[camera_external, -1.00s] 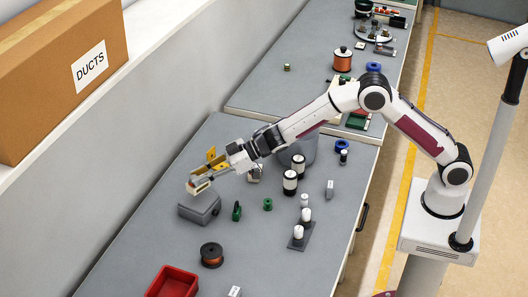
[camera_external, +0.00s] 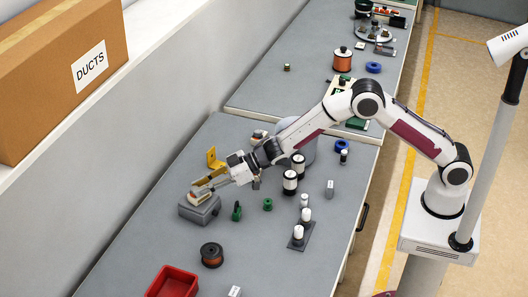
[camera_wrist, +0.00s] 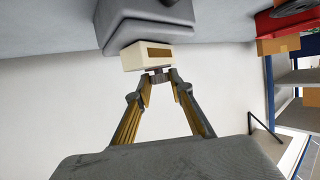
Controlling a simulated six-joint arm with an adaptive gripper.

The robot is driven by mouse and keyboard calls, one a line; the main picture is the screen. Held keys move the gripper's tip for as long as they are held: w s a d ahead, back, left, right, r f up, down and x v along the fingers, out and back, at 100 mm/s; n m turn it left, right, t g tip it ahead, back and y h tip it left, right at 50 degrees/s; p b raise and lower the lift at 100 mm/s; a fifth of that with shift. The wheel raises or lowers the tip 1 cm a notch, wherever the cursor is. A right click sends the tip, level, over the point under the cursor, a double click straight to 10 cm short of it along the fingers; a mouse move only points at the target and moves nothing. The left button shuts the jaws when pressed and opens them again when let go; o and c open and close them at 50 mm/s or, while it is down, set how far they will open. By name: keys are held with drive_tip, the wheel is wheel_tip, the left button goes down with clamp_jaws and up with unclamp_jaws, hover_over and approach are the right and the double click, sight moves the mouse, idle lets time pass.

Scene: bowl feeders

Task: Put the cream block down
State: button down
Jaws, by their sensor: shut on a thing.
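The cream block (camera_external: 201,197) is in my gripper (camera_external: 206,186), at the top of the grey box (camera_external: 199,210) on the left part of the bench. In the wrist view the cream block (camera_wrist: 160,55), with a brown slot in its face, is between the fingertips of my gripper (camera_wrist: 158,76). The grey box (camera_wrist: 148,25) shows right behind the block there. My gripper is shut on the block. I cannot tell whether the block touches the box top or hangs just above it.
A yellow bracket (camera_external: 215,160) stands behind my gripper. A green item (camera_external: 237,211), a green spool (camera_external: 267,204) and black-and-white cylinders (camera_external: 290,182) are to the right. Bench left of the box is clear.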

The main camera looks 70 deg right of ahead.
idle(0.3)
drive_tip(key=c, duration=1.8)
unclamp_jaws()
drive_tip(key=shift+f, duration=0.1)
drive_tip(key=shift+r, duration=0.2)
drive_tip(key=shift+s+d+r, duration=0.1)
drive_tip(key=shift+s, duration=0.05)
drive_tip(key=shift+v, duration=5.75)
drive_tip(key=shift+d, duration=0.1)
